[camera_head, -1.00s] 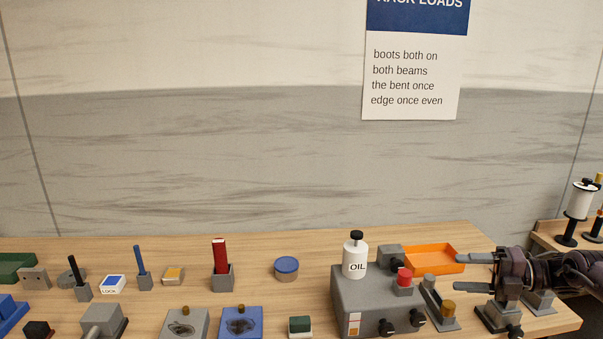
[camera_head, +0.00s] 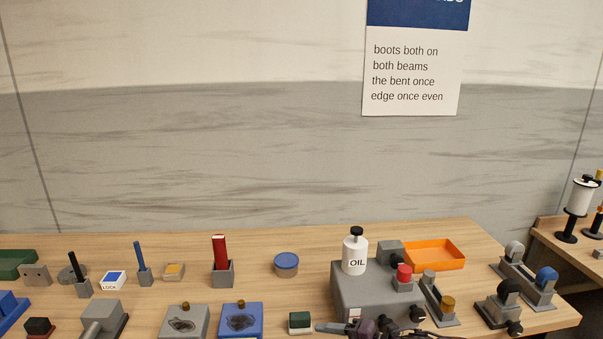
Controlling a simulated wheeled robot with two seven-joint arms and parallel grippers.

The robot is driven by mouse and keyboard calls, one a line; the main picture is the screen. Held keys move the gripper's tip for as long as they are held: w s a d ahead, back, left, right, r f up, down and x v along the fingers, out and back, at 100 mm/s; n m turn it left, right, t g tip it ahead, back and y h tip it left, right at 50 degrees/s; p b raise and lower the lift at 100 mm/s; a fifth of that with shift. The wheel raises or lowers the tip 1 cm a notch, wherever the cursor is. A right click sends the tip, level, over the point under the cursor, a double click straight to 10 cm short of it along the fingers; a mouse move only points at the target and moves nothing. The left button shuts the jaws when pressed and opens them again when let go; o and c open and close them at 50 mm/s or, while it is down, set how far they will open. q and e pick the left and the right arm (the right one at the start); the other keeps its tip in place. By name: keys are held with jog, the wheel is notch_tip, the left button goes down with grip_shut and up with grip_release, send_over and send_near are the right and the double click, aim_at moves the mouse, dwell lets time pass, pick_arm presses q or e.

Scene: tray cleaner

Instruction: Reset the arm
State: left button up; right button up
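My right gripper (camera_head: 334,327) shows only in part at the bottom edge of the head view, in front of the grey machine box (camera_head: 350,290). One grey finger points left, with dark purple-black links behind it. The rest is cut off by the frame, so I cannot tell whether it is open or shut. Nothing is visible in the part that shows. My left gripper is not in view.
A white oil bottle (camera_head: 355,252) stands on the grey box. An orange tray (camera_head: 435,255) lies behind it. A blue-knobbed fixture (camera_head: 546,275) stands at right. A green-topped block (camera_head: 300,322) is left of the finger. Bare table lies around the round blue-lidded tin (camera_head: 286,265).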

jog(key=s+a+m+t+h, duration=0.5)
jog(key=s+a+m, duration=0.25)
jog(key=m, duration=0.35)
jog(key=s+d+f+m+g+h, duration=0.1)
jog(key=s+d+m+g+h, duration=0.7)
jog(key=s+d+m, duration=1)
jog(key=s+d+f+n+b, duration=0.1)
jog(key=f+b, duration=0.1)
jog(key=f, duration=1)
jog(key=s+d+f+n+b, duration=0.1)
jog(key=s+f+b, duration=0.1)
jog(key=f, duration=1)
jog(key=s+d+f+b, duration=0.1)
jog(key=f+b, duration=0.1)
jog(key=f, duration=1)
jog(key=s+d+f+b, duration=0.1)
jog(key=s+f+b, duration=0.1)
jog(key=s+f, duration=0.8)
jog(key=s+d+f+g+b, duration=0.1)
jog(key=s+d+f+b, duration=0.1)
jog(key=s+f, duration=0.8)
notch_tip(320, 180, down, 2)
jog(key=shift+f+n+g+h, duration=0.2)
jog(key=shift+n+g+h, duration=0.1)
jog(key=shift+h, duration=0.1)
